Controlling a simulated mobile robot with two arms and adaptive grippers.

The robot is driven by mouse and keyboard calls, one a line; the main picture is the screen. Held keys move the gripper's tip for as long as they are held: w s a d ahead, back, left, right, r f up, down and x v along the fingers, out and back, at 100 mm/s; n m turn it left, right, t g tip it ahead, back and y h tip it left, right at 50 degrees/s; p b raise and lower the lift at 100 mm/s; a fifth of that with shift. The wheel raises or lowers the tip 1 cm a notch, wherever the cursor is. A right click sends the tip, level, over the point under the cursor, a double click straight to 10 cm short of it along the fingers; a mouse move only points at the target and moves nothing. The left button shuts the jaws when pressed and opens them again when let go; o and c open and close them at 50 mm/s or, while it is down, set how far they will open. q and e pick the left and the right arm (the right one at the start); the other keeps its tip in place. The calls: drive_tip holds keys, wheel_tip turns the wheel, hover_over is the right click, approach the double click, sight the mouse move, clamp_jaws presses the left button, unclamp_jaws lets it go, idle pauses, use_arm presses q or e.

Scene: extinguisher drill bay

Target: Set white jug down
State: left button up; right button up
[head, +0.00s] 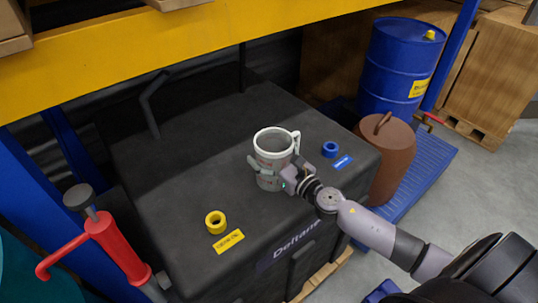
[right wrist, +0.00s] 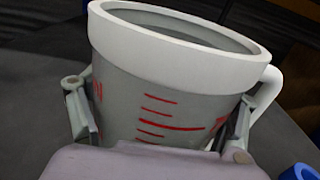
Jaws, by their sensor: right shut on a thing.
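The white jug (head: 273,143) has a thick white rim, a handle on its right side and a greyish body. It stands upright over the top of the black box (head: 180,140); I cannot tell if its base touches. My right gripper (head: 268,172) is shut on the jug, with a finger on each side of its body. In the right wrist view the jug (right wrist: 165,95) fills the picture, with red measuring marks facing me, between the fingers of the right gripper (right wrist: 160,125). My left gripper is not in view.
A yellow ring (head: 215,222) with a yellow label sits front left on the box, a blue ring (head: 330,149) with a blue label to the right. A brown container (head: 390,160) and blue drum (head: 398,65) stand beyond the right edge. A yellow beam (head: 150,45) crosses above.

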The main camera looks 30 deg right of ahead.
drive_tip(key=shift+f, duration=0.15)
drive_tip(key=o, duration=1.2)
drive_tip(key=shift+r, duration=0.25)
drive_tip(key=shift+s+f, duration=0.15)
drive_tip(key=shift+s, duration=0.15)
drive_tip(key=s+b, duration=0.1)
drive_tip(key=s, duration=0.2)
drive_tip(key=s+d+b, duration=0.1)
drive_tip(key=s, duration=0.2)
drive_tip(key=s+d+b, duration=0.1)
drive_tip(key=s, duration=0.2)
drive_tip(key=shift+s, duration=0.25)
drive_tip(key=shift+s+d+b, duration=0.15)
drive_tip(key=shift+s+b, duration=0.35)
drive_tip(key=shift+s, duration=0.4)
